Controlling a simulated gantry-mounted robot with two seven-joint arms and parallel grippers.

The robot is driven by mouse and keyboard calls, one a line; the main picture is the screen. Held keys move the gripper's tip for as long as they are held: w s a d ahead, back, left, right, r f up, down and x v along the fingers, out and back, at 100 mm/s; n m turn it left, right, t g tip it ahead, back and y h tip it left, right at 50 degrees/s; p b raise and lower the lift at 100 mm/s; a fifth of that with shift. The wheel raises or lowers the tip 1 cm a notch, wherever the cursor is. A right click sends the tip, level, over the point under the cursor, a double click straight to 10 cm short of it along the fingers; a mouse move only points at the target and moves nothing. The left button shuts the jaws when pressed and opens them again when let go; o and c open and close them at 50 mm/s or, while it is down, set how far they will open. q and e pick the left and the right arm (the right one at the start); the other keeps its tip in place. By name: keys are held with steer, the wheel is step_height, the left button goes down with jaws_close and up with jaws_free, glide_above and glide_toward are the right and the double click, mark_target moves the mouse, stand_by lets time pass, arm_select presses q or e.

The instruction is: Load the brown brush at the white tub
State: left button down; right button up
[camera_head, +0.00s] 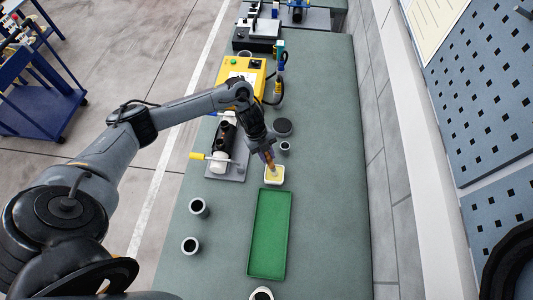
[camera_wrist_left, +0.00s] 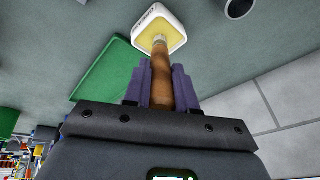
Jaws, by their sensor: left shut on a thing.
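My left gripper (camera_head: 267,155) is shut on the brown brush (camera_wrist_left: 162,80), which it holds with the tip pointing down. The white tub (camera_head: 274,175) stands on the green bench just under the gripper, with yellow contents. In the left wrist view the brush's end meets the yellow inside the tub (camera_wrist_left: 178,24); how deep it goes I cannot tell. The gripper's purple fingers (camera_wrist_left: 162,85) lie on both sides of the brush handle. My right gripper does not show.
A green tray (camera_head: 269,235) lies just in front of the tub. Several small cups, one of them a grey cup (camera_head: 198,207), stand on the bench (camera_head: 325,150). A black and white device with a yellow handle (camera_head: 226,150) and a yellow box (camera_head: 232,75) stand left and behind.

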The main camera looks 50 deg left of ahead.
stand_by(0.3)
arm_select(q)
steer(key=shift+r+p, duration=0.6)
step_height(320, 180, up, 6)
steer(key=p, duration=0.5)
steer(key=shift+f, duration=0.1)
